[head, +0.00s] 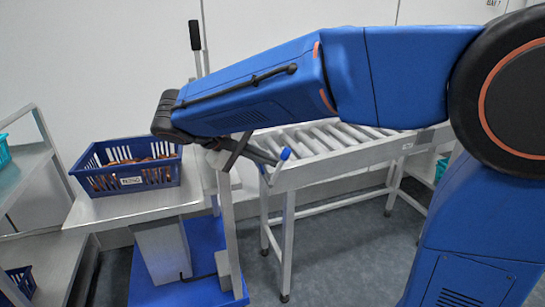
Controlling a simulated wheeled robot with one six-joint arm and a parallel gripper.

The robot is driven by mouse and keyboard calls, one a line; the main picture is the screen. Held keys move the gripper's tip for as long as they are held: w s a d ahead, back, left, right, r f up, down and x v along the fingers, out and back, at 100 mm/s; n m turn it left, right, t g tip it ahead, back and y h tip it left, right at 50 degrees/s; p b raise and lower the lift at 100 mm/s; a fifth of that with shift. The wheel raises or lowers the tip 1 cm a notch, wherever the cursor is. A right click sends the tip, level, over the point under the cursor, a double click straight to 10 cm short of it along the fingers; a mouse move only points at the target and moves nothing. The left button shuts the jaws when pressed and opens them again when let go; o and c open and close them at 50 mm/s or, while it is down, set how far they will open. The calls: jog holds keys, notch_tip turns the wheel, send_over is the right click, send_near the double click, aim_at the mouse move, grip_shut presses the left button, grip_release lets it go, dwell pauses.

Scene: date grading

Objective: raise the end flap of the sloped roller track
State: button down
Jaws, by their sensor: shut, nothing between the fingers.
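The sloped roller track (325,137) stands on grey legs right of centre, partly hidden behind my blue arm. At its near left end is a dark grey flap (263,154) with a blue tip (285,153); my forearm hides part of this end. My gripper (234,158) shows only in part below the forearm, as dark slanted finger parts close beside the flap. It is shut and empty. I cannot tell whether it touches the flap.
A blue slatted crate (83,168) of brown dates stands on a metal table (130,208) at left. A blue platform (180,278) with a post lies below. Shelves (25,172) stand at far left. Floor (345,270) before the track is clear.

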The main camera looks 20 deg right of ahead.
jog(key=t+h, duration=0.2)
send_near(284, 157)
jog(key=x, duration=0.6)
jog(key=shift+w+a+f, duration=0.2)
jog(key=shift+w+f, duration=0.05)
jog(key=shift+w, duration=0.15)
dwell(0.4)
jog(key=shift+w+d+f, duration=0.1)
jog(key=shift+d, duration=1.05)
jog(key=shift+d+f+g+y, duration=0.1)
jog(key=shift+d+g+y, duration=0.25)
jog(key=shift+y, duration=0.35)
